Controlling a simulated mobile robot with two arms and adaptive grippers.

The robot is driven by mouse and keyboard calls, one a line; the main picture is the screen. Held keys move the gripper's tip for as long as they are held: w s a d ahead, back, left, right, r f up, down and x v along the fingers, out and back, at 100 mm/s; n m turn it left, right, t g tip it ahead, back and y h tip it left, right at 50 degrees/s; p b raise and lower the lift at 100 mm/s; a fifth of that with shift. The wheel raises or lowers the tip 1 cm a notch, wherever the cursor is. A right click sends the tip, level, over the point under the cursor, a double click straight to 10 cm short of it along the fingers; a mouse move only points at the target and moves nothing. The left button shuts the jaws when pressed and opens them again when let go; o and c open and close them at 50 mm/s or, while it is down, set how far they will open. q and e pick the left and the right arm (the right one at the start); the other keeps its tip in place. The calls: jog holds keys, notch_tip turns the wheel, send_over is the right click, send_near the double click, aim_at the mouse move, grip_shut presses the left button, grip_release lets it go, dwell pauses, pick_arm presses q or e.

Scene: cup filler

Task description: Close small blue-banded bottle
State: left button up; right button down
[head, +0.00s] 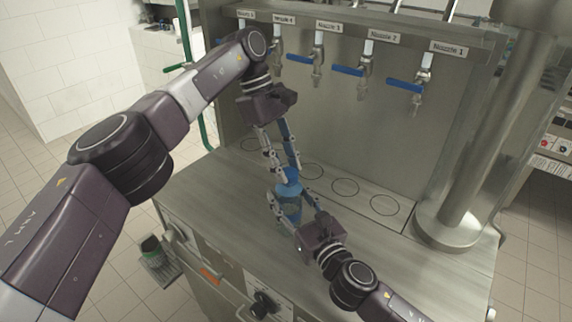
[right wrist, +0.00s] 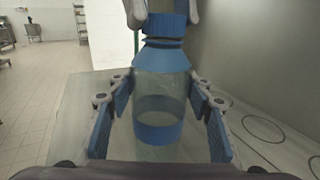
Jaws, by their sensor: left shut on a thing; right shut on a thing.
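The small bottle (head: 290,207) stands upright on the steel counter in the head view. In the right wrist view the bottle (right wrist: 160,95) is clear, with a blue band (right wrist: 159,131) and a blue shoulder. My right gripper (head: 291,205) is shut on the bottle's body, one finger on each side. A blue cap (right wrist: 167,26) is at the bottle's neck, with a thin dark gap under it; I cannot tell whether it is seated. My left gripper (head: 285,177) comes from above and is shut on the cap, its fingertips (right wrist: 165,12) on either side.
Behind stands a steel dispenser wall with several labelled nozzles and blue levers (head: 348,70). Marked circles (head: 345,187) lie on the counter (head: 240,215) below them. A thick steel column (head: 465,180) stands at the right. The counter left of the bottle is clear.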

pick_arm(q)
jog(key=o, duration=0.7)
jog(key=shift+c, duration=0.2)
jog(key=shift+r, duration=0.1)
jog(key=shift+r, duration=2.2)
